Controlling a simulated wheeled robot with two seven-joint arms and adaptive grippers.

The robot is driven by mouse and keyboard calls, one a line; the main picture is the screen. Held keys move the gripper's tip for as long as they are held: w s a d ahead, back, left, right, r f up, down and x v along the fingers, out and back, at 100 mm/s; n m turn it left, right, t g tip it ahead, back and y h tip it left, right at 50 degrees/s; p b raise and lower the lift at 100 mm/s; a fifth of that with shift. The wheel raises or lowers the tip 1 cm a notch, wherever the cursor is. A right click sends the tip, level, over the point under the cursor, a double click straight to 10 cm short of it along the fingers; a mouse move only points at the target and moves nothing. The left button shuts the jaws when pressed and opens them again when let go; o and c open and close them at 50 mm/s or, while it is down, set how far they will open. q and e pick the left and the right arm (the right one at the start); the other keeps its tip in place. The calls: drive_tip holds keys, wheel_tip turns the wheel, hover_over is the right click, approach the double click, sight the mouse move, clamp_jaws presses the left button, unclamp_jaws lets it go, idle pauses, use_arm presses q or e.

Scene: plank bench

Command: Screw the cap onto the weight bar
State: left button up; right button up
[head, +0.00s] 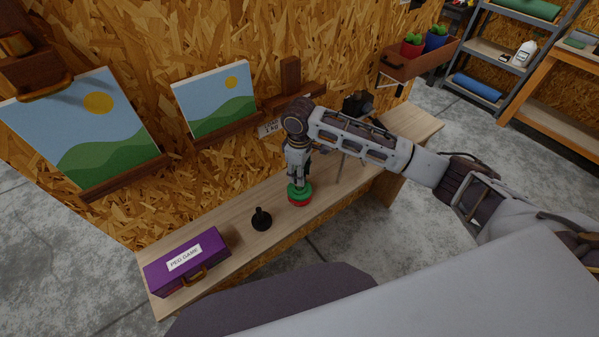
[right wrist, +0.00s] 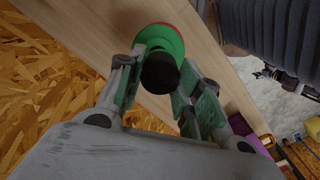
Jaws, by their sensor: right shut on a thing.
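A green disc (head: 300,187) lies over a red disc (head: 299,201) at the middle of the plank bench. My right gripper (head: 299,177) points down at this stack from above. In the right wrist view its fingers are shut on a black round piece (right wrist: 160,73) in front of the green disc (right wrist: 163,40); I cannot tell whether this piece is the cap or the bar's end. A separate black piece (head: 261,219), a flat round base with an upright stub, stands on the bench to the left of the stack.
A purple peg game box (head: 187,262) sits at the bench's left end. A chipboard wall with pictures (head: 213,100) rises behind. A dark object (head: 357,104) stands behind my right forearm.

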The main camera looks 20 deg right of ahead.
drive_tip(key=shift+m, duration=0.9)
drive_tip(key=shift+m, duration=1.5)
drive_tip(key=shift+m, duration=1.4)
drive_tip(key=o, duration=1.1)
